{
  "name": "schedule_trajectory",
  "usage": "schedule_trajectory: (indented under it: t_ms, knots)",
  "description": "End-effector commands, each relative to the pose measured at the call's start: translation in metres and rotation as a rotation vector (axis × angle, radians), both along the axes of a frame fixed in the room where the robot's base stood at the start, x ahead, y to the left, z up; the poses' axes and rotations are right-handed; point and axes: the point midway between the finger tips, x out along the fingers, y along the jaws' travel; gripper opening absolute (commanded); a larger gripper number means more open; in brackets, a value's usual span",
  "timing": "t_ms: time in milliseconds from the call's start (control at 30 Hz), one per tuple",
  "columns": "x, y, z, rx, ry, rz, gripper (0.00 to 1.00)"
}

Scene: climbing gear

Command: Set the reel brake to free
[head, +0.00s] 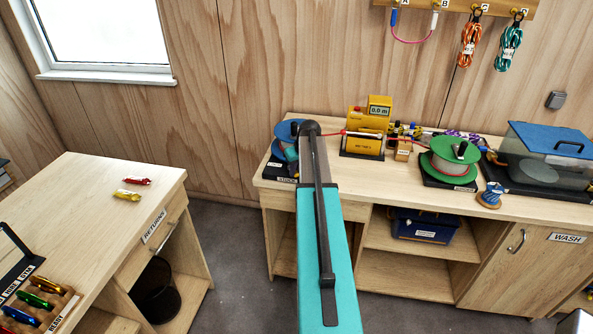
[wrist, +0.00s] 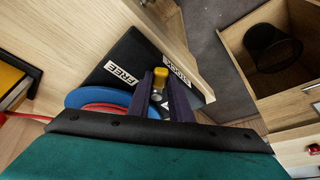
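The blue reel (head: 288,131) sits on a black base at the left end of the long bench, partly hidden by my arm in the head view. The wrist view shows its blue rim (wrist: 90,97), the black base (wrist: 140,47) with a FREE label (wrist: 122,73) and a second label (wrist: 176,68) partly covered by a finger.
A yellow meter (head: 366,125), a green reel (head: 452,158) and a blue-lidded clear box (head: 545,160) stand along the bench. A red line runs from the blue reel to the meter. The returns table (head: 90,210) is at left, with floor between.

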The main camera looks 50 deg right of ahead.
Motion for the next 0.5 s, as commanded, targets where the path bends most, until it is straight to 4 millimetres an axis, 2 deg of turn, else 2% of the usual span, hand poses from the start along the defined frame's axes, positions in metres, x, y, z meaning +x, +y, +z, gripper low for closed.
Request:
schedule_trajectory:
  t_ms: [500]
  knots:
    - [-0.0018, -0.0067, -0.0011, 0.000, 0.000, 0.108, 0.00]
